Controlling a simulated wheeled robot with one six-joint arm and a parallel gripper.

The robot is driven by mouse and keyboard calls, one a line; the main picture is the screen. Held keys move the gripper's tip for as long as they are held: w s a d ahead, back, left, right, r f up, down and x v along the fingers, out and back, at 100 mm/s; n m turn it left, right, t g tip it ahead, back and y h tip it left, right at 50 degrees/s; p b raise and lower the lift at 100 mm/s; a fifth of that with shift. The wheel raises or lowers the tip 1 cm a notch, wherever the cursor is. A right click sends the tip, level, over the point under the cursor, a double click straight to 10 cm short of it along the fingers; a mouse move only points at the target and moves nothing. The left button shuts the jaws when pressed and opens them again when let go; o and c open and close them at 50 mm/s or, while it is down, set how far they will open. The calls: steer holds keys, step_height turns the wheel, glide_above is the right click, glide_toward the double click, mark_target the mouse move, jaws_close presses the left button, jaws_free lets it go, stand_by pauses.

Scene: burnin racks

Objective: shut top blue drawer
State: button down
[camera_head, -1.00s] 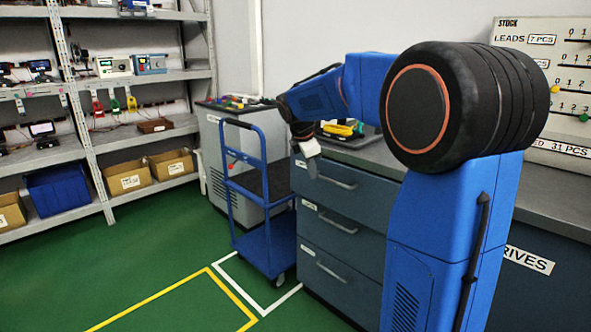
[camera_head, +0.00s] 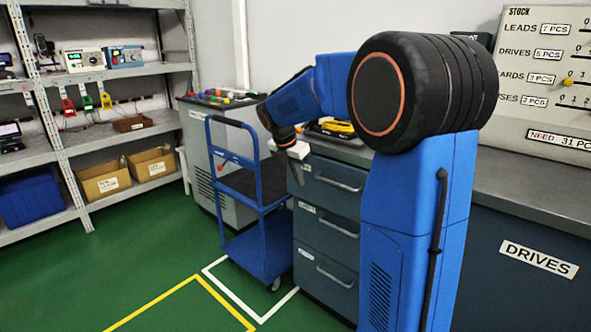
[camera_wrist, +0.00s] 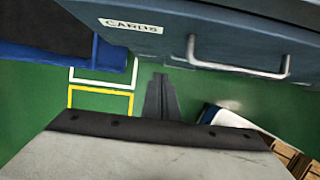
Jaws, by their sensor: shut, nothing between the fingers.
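The top blue drawer (camera_head: 330,198) is the uppermost of several dark blue drawers under the grey worktop. It looks nearly level with the drawer below, but I cannot tell whether a small gap remains. Its silver handle (camera_head: 338,181) faces the aisle. My gripper (camera_head: 298,178) points down at the left edge of the drawer front, and I cannot tell whether it touches. In the wrist view my gripper's dark fingers (camera_wrist: 161,85) are together and empty. Above them is a blue drawer front with a CARDS label (camera_wrist: 131,26) and a handle (camera_wrist: 238,69).
A blue trolley (camera_head: 262,245) stands just left of the drawers, close to my gripper. Shelving (camera_head: 95,145) with bins is farther left. Yellow tools (camera_head: 338,127) lie on the worktop. Green floor with yellow and white lines is clear in front.

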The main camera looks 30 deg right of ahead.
mark_target(308, 180)
steer(key=shift+w+d+f, duration=0.3)
steer(key=shift+d+f, duration=0.2)
steer(key=shift+d, duration=0.3)
steer(key=shift+w+d+f, duration=0.25)
steer(key=shift+d+f, duration=0.25)
steer(key=shift+d, duration=0.35)
steer(key=shift+w+d+f, duration=0.3)
steer(key=shift+d+f, duration=0.2)
steer(key=shift+d, duration=0.3)
steer(key=shift+d, duration=0.1)
steer(key=d, duration=0.1)
steer(key=w+d, duration=0.1)
steer(key=d, duration=0.2)
steer(key=shift+w, duration=0.25)
steer(key=shift+r, duration=0.1)
